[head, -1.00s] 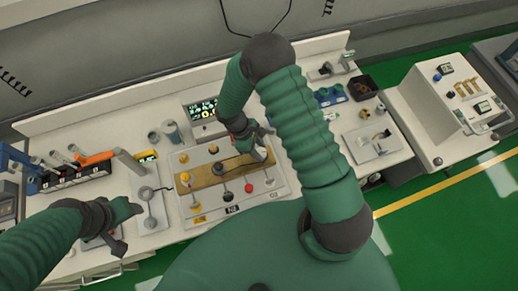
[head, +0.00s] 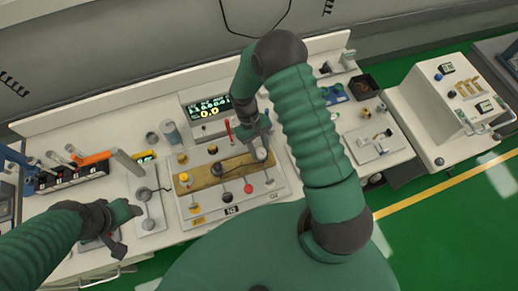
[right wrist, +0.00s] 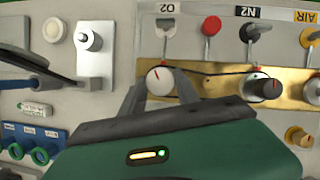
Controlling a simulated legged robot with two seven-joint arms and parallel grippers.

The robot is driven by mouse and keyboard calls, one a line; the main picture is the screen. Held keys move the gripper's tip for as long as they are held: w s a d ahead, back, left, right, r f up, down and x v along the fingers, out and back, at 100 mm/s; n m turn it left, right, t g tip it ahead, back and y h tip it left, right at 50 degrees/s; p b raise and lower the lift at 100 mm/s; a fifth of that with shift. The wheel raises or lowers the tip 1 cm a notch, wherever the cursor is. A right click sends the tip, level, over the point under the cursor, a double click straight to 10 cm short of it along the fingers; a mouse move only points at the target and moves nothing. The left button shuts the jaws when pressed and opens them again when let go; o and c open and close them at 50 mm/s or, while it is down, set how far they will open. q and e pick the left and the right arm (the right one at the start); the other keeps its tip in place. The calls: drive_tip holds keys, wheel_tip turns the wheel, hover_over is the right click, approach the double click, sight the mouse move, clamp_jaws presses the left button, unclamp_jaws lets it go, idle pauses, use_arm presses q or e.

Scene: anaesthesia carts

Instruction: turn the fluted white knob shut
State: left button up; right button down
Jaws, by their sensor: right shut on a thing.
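The white knob (right wrist: 160,78) with a red mark sits on a brass strip under the O2 label in the right wrist view. In the head view it is a small pale knob (head: 261,155) at the right end of the brass strip (head: 215,172). My right gripper (head: 259,142) is at that knob, with its fingers (right wrist: 160,95) closed on either side of it. Its fluting is too small to make out. My left gripper (head: 122,225) hangs over the left part of the bench, away from the knob; its jaw gap is unclear.
A black-and-white knob (right wrist: 261,88) and a yellow knob (right wrist: 298,137) are close by on the panel. A red ball knob (right wrist: 211,26) stands near the O2 label. A lit display (head: 208,106) is behind the panel. A second cart (head: 450,110) stands at the right.

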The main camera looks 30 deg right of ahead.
drive_tip(key=m+y, duration=0.1)
drive_tip(key=m, duration=0.1)
drive_tip(key=m+y, duration=0.1)
drive_tip(key=m, duration=0.2)
drive_tip(key=shift+w+d+r+t, duration=0.1)
drive_tip(key=shift+w+d+t, duration=0.1)
drive_tip(key=shift+t, duration=0.1)
drive_tip(key=shift+m, duration=0.4)
drive_tip(key=c, duration=1.2)
unclamp_jaws()
drive_tip(key=shift+c, duration=0.2)
drive_tip(key=o, duration=0.3)
drive_tip(key=shift+s, duration=0.15)
drive_tip(key=shift+o, duration=0.2)
drive_tip(key=shift+r+b, duration=0.2)
drive_tip(key=shift+b, duration=0.15)
drive_tip(key=b+v, duration=0.3)
drive_tip(key=v, duration=1.3)
drive_tip(key=shift+w+d, duration=0.2)
drive_tip(key=shift+w, duration=0.05)
